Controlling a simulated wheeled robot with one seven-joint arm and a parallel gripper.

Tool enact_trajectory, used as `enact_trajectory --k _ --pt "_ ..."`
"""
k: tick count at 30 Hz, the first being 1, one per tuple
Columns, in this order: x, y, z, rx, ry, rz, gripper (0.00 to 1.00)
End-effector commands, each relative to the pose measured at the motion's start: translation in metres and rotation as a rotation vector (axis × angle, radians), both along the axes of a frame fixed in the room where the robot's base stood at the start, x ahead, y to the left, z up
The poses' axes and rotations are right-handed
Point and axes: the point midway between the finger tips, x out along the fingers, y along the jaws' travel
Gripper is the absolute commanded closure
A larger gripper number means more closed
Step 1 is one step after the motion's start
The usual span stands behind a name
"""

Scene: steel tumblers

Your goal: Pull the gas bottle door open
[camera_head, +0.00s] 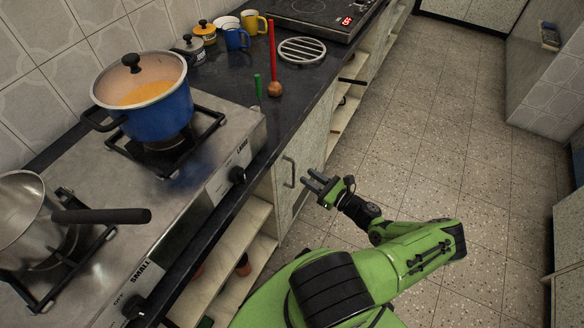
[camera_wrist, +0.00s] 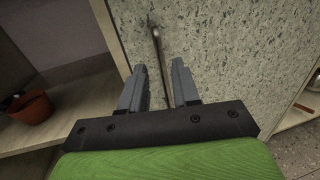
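The gas bottle door (camera_head: 295,178) is a pale speckled cabinet panel below the dark counter, and it looks closed. Its grey bar handle (camera_head: 289,171) stands upright near the door's left side. My gripper (camera_head: 311,179) is just right of the handle in the head view, with its fingers pointing at the door. In the wrist view the door (camera_wrist: 215,40) fills the middle, and the handle (camera_wrist: 157,42) shows between the lines of my two fingers (camera_wrist: 158,68). The fingers are apart and nothing is clamped. How far the handle reaches between them is hard to tell.
Open shelves (camera_head: 222,270) lie left of the door, with a brown pot (camera_wrist: 30,106) on one. Above are the stove (camera_head: 190,190), a blue pot (camera_head: 160,115) and a steel pan (camera_head: 35,225). The tiled floor (camera_head: 420,150) right of the cabinets is clear.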

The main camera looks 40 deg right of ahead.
Motion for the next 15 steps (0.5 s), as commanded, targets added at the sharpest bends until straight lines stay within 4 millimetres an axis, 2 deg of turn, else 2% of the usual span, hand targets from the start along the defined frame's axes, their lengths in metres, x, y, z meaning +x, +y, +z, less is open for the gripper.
enact_trajectory --k 3,7,10,15 --pt "0.031 0.006 -0.002 0.001 -0.002 0.006 0.69" --pt "0.057 0.010 -0.002 0.001 0.000 0.004 0.69" --pt "0.069 0.011 -0.002 0.001 0.000 0.003 0.69" --pt "0.075 0.011 0.000 0.001 0.000 0.001 0.69"
